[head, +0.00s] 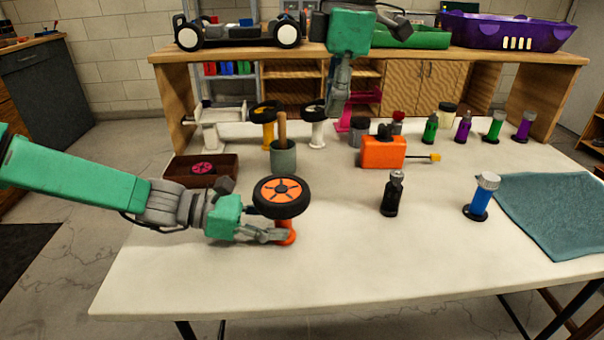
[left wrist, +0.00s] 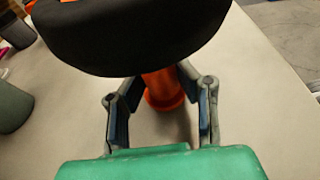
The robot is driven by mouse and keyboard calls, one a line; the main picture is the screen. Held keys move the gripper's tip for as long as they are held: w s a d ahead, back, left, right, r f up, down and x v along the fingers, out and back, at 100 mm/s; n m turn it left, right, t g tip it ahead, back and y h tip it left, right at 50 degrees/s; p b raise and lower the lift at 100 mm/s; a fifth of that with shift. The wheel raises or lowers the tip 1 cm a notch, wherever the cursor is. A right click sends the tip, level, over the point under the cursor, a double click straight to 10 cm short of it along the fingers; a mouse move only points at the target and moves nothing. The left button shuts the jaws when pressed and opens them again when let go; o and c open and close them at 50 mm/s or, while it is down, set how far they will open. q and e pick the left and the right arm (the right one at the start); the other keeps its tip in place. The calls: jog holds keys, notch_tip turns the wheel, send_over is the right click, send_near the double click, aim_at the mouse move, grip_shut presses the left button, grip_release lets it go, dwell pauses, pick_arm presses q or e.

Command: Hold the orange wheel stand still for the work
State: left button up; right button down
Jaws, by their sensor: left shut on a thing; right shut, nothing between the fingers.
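The orange wheel stand (head: 285,232) stands upright on the white table, left of its middle. A black wheel with an orange hub (head: 281,190) lies flat on top of it. My left gripper (head: 277,235) is shut on the stand's post, low under the wheel. In the left wrist view the orange stand (left wrist: 164,92) shows between the fingers, and the black tyre (left wrist: 130,35) hides its top and the fingertips. My right gripper (head: 337,95) hangs pointing down at the top middle of the head view, shut and empty, away from the stand.
A green-grey cup (head: 283,160) and a brown tray (head: 200,171) stand behind the wheel. An orange box (head: 383,152), a black bottle (head: 391,197) and a blue bottle (head: 480,199) stand to the right. A teal cloth (head: 555,210) lies far right. The table front is clear.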

pick_arm(q)
jog(key=o, duration=1.1)
jog(key=shift+o, duration=0.2)
jog(key=v, duration=1.2)
